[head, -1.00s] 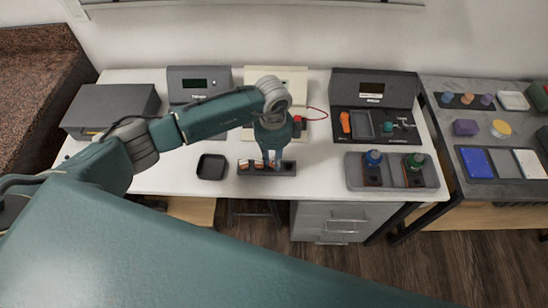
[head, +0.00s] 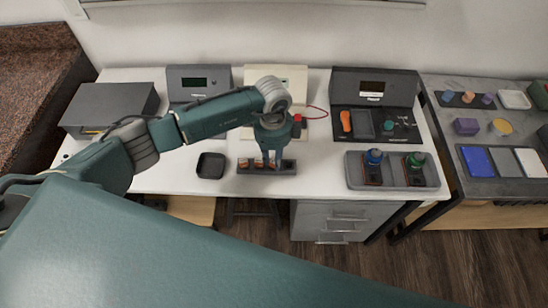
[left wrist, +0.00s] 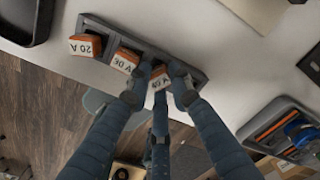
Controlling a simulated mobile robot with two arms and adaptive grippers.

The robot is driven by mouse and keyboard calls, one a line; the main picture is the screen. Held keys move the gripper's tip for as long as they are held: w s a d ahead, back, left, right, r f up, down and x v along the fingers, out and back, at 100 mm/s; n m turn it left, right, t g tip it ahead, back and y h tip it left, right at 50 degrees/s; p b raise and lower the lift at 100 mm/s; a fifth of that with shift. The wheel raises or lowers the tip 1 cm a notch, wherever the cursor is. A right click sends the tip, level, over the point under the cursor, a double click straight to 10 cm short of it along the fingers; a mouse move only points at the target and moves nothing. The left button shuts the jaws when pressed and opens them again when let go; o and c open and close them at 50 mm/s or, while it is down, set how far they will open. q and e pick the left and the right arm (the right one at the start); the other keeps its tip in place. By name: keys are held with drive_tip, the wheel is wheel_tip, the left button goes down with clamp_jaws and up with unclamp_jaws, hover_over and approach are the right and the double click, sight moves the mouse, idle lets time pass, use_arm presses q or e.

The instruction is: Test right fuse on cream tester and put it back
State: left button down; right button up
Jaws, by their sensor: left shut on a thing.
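A dark grey fuse rack (head: 281,171) lies near the table's front edge and also shows in the left wrist view (left wrist: 120,34). In it stand an orange fuse marked 20 A (left wrist: 85,46) and a second orange fuse (left wrist: 125,61). My left gripper (head: 271,161) points down over the rack's right half. It is shut on the rightmost orange fuse (left wrist: 160,80); I cannot tell whether that fuse is seated or slightly raised. The cream tester (head: 291,78) stands behind, partly hidden by my left arm. My right gripper is not in view.
A black tray (head: 210,166) sits left of the rack. A grey tester (head: 199,76) stands behind my arm. A grey tray (head: 395,182) with blue and green-topped items lies to the right. White table is clear between the rack and this tray.

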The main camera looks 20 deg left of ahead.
use_arm(q)
drive_tip(key=c, duration=1.5)
unclamp_jaws()
drive_tip(key=o, duration=0.3)
drive_tip(key=shift+f, duration=0.1)
drive_tip(key=shift+r, duration=0.2)
drive_tip(key=shift+r+p, duration=1)
drive_tip(key=shift+r, duration=0.4)
drive_tip(key=shift+r+p, duration=0.1)
drive_tip(key=shift+p, duration=0.25)
